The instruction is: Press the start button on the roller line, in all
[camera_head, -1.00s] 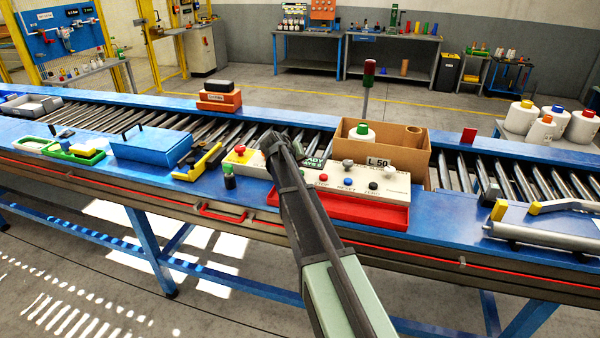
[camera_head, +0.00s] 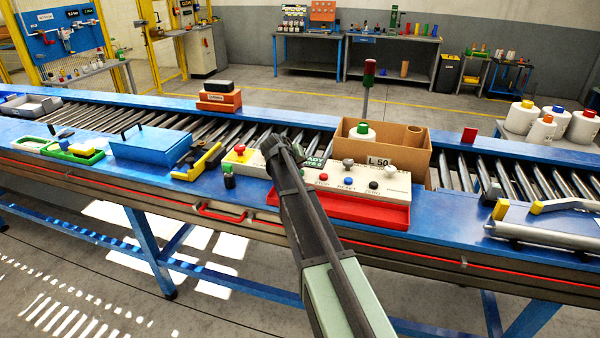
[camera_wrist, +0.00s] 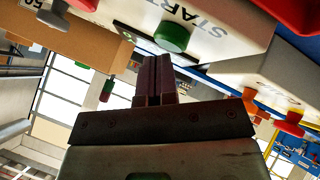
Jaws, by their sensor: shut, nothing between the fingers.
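The start button is a green round button (camera_wrist: 172,37) beside the word START on a pale control panel (camera_wrist: 226,28), seen upside down in the wrist view. My gripper (camera_wrist: 158,62) is shut and empty. Its fingertips appear close to the green button, overlapping its lower edge in the picture; I cannot tell whether they touch. In the head view the control panel (camera_head: 402,188) stands on the blue roller line bench, with red (camera_head: 323,176), blue (camera_head: 348,181) and black (camera_head: 373,185) buttons.
A cardboard box (camera_head: 400,155) with a bobbin stands behind the panel, and a red tray (camera_head: 365,212) lies in front. A box with a red button (camera_head: 240,150) is left of my arm. A signal post (camera_head: 367,85) rises behind.

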